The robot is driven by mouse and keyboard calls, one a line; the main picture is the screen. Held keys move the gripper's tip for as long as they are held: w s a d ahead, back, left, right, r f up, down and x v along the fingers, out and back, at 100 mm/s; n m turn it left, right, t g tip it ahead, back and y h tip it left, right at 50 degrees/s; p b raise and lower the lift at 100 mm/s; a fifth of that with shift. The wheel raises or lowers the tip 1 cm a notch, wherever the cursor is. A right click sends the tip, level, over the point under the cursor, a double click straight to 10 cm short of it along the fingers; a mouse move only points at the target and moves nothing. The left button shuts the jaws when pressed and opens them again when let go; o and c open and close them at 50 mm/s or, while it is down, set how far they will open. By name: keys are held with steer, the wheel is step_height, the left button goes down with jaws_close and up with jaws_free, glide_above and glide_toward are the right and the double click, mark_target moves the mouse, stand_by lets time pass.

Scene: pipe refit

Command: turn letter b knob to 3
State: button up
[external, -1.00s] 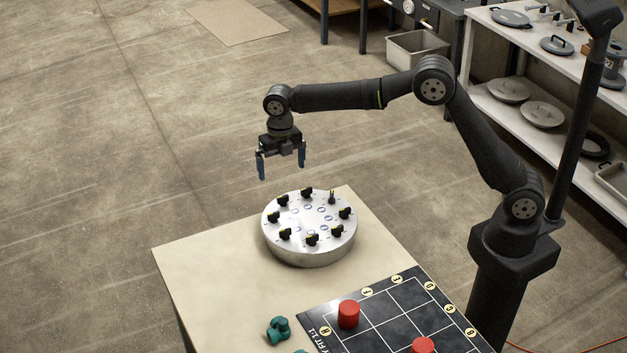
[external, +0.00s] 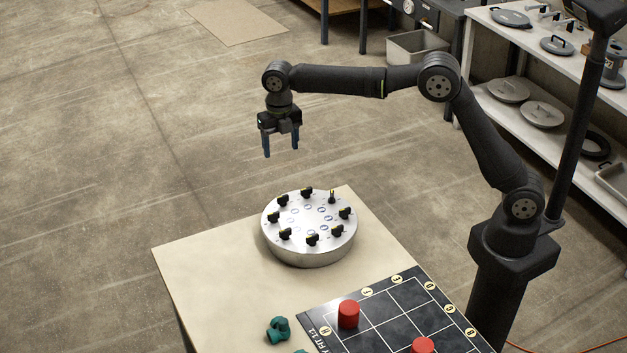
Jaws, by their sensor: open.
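A round silver dial plate (external: 309,255) sits on the far part of the table, with a ring of several black knobs around its top. Small blue-ringed marks lie inside the ring. The letters and numbers are too small to read, so I cannot tell which knob is letter b or where it points. One knob (external: 332,197) at the back right looks taller and thinner than the others. My gripper (external: 281,153) is open and empty, pointing down, in the air above and behind the plate. It touches nothing.
A black grid board (external: 395,318) with red cylinders (external: 348,314) lies at the table's front right. A green pipe fitting (external: 278,330) lies left of it. The beige table top (external: 215,262) is clear on the left. Shelves (external: 520,105) stand at the back right.

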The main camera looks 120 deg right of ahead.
mark_target(283, 196)
steer(key=shift+r, duration=0.1)
steer(key=shift+c, duration=0.7)
step_height(283, 196, down, 18)
steer(key=shift+r, duration=0.25)
steer(key=c, duration=1)
